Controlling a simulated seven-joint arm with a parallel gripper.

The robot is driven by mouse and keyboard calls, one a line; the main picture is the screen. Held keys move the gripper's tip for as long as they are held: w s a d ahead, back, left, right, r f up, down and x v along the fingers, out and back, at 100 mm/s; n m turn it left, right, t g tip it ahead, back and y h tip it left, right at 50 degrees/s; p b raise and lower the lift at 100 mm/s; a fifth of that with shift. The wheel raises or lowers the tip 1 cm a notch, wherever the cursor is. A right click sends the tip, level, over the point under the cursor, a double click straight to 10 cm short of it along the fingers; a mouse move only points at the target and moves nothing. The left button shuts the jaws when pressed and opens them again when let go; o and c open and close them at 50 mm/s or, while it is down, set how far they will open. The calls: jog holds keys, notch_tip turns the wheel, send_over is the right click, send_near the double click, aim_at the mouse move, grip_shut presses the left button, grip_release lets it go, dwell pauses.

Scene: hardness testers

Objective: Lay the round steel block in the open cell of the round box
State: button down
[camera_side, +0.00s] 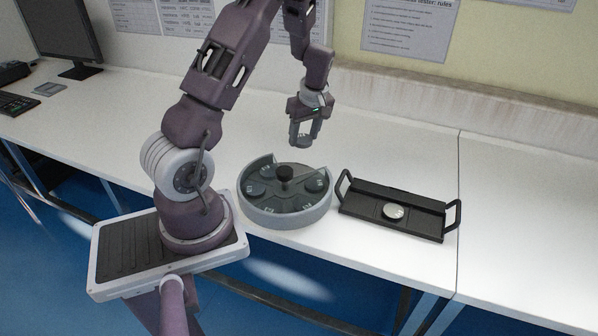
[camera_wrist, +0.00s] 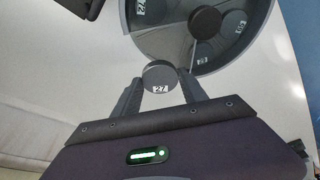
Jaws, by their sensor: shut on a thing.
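My gripper (camera_side: 302,142) is shut on a round grey block (camera_wrist: 160,76) marked 27, held between its fingertips. In the side view the gripper hangs above the table, behind and slightly right of the round box (camera_side: 287,219), apart from it. The box has a dark central knob (camera_side: 285,173), a see-through cover and several round blocks with white labels in its cells. The box's back side seems to have a gap in the cover; I cannot tell exactly which cell is open. In the wrist view the box lies beyond the held block.
A black tray (camera_side: 360,203) with two raised handles stands right of the box, with a shiny round disc (camera_side: 394,211) on it. The white table (camera_side: 520,210) is clear at the right and behind the box. A monitor (camera_side: 60,30) and keyboard (camera_side: 14,104) are far left.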

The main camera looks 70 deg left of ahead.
aim_at(296, 172)
jog(key=shift+s+f+n, duration=0.4)
jog(key=shift+s+f, duration=0.45)
jog(key=shift+s, duration=0.2)
notch_tip(296, 172, down, 8)
jog(key=shift+w+f, duration=0.1)
jog(key=shift+w, duration=0.05)
jog(key=c, duration=0.9)
grip_release()
jog(key=shift+f, duration=0.1)
